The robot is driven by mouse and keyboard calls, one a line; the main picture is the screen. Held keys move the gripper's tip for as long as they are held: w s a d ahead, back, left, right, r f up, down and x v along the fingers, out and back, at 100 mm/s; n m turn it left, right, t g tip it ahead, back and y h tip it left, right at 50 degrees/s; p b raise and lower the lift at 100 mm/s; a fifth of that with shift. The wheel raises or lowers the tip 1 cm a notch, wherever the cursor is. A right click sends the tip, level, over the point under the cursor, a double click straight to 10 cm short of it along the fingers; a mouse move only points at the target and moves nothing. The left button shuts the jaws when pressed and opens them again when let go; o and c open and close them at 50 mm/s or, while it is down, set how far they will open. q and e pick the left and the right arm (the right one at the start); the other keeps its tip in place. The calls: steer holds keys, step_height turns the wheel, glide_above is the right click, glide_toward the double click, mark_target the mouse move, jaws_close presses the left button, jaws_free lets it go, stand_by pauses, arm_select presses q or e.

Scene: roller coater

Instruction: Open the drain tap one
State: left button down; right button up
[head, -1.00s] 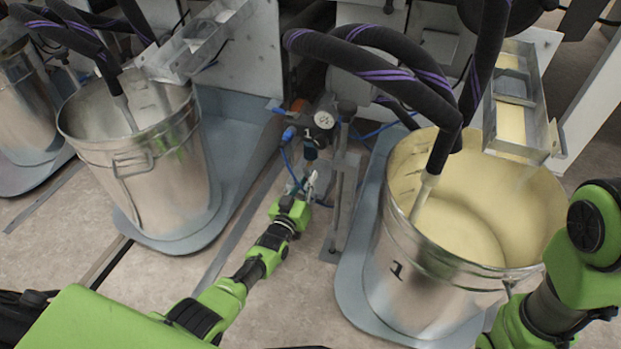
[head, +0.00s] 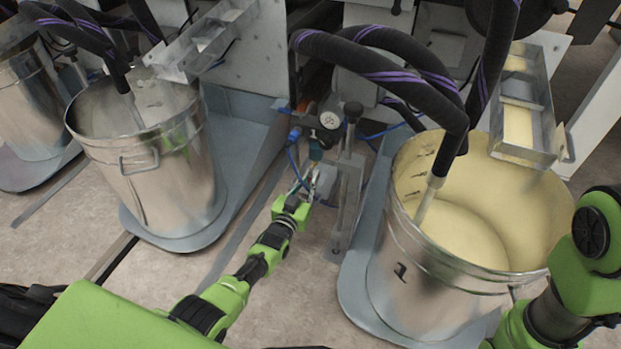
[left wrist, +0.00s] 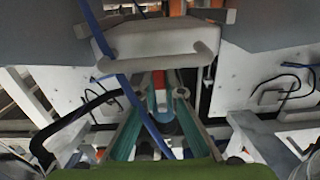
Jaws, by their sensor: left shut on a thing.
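The drain tap assembly (head: 316,152) hangs below a round gauge (head: 330,120), between the two nearest steel buckets. My left gripper (head: 313,181) reaches up to its lower end and is shut on a part of it, apparently the tap. In the left wrist view, the two fingers (left wrist: 160,118) close in around a small dark and red part, with a blue hose crossing in front. The exact contact is partly hidden by the fingers and hose. My right arm is at the right edge of the head view, its gripper out of view.
An empty-looking bucket (head: 140,165) stands to the left. A metal post (head: 345,200) stands just right of my left gripper. Black hoses (head: 385,60) arch above.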

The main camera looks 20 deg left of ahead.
mark_target(313, 149)
arm_select(q)
steer(key=c, duration=2.1)
jaws_free()
steer(key=shift+r, duration=4.95)
